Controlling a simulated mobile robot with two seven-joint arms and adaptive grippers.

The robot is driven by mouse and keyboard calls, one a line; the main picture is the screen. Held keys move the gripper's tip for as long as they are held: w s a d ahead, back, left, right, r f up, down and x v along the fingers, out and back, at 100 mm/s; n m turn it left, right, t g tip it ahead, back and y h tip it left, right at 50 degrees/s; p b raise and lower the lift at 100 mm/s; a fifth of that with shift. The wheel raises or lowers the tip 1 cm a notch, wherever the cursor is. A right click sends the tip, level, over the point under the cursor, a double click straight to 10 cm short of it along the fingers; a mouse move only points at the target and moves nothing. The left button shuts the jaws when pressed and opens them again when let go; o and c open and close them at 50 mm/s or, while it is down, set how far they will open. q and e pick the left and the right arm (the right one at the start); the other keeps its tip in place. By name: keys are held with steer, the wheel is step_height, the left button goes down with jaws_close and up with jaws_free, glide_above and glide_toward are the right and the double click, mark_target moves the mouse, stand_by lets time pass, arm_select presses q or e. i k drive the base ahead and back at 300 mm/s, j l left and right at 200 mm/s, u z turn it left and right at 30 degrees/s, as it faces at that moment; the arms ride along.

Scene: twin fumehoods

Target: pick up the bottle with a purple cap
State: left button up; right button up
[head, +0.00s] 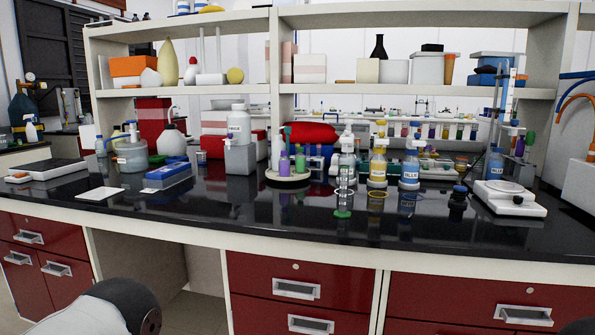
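Small purple items (299,163) stand on a round cream tray (288,177) near the middle of the bench, beside a white bottle (277,152). They are too small to tell whether the purple is a cap or a body. I cannot tell which of these is the bottle with a purple cap. Neither gripper is in view. Only a rounded part of my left arm shows at the bottom left, below the bench top.
The black bench top (240,212) has free room along its front edge. A balance (508,197) stands at the right. Yellow-labelled (378,168) and blue-labelled bottles (409,171) and a clear column with a green base (343,213) stand right of the tray. Red drawers (300,315) are below.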

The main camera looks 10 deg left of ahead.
mark_target(284, 162)
steer(key=j+z, duration=0.35)
steer(key=j, duration=0.45)
steer(key=j+z, duration=0.4)
steer(key=j, duration=0.4)
steer(key=k+j+z, duration=0.1)
steer(key=j+z, duration=0.25)
steer(key=j, duration=0.4)
